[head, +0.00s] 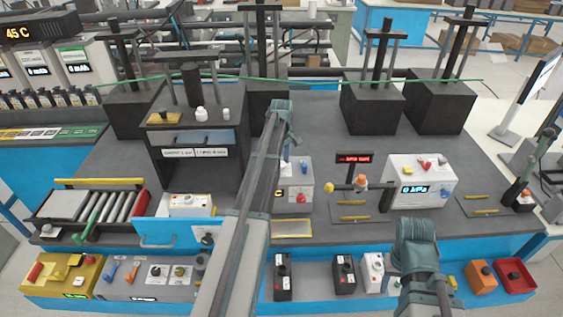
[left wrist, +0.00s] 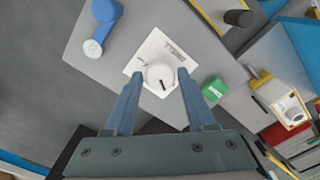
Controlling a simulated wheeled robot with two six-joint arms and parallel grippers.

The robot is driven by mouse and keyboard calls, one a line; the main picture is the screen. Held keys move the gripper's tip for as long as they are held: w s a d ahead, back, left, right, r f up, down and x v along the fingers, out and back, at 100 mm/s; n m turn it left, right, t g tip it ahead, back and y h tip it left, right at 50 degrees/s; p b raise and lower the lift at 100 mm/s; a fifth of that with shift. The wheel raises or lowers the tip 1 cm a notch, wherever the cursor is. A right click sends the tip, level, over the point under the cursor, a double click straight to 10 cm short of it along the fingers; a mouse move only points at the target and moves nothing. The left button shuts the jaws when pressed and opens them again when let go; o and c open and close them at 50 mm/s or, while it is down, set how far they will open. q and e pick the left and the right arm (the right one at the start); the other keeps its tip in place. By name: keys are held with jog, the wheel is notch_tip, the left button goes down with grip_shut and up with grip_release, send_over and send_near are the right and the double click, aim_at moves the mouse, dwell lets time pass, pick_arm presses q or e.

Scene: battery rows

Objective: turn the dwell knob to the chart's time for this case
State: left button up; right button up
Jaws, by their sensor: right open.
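In the left wrist view a round white knob (left wrist: 160,76) with a short black pointer mark sits on a white square plate (left wrist: 146,50) with small markings too fine to read. The plate is on a grey panel (left wrist: 65,52). My left gripper (left wrist: 161,73) is open. Its two fingertips are on either side of the knob, with gaps showing; I cannot tell their height above it. In the head view my left arm crosses the middle and hides part of the bench. My right gripper (head: 416,240) is open at the lower right, with its fingertips unclear.
A blue lever (left wrist: 101,27) and a green block (left wrist: 214,89) flank the plate. A white label (head: 195,153) has text too small to read. A white box (head: 418,181) reads 0 MPa. A display (head: 30,32) reads 45 C. Dark posts stand along the back.

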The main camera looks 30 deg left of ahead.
pick_arm(q)
grip_shut()
jog(key=shift+m, duration=0.4)
jog(key=m, duration=0.4)
jog(key=shift+m, duration=0.4)
jog(key=m, duration=0.6)
jog(key=shift+m, duration=0.3)
jog(key=shift+o, duration=2.2)
grip_release()
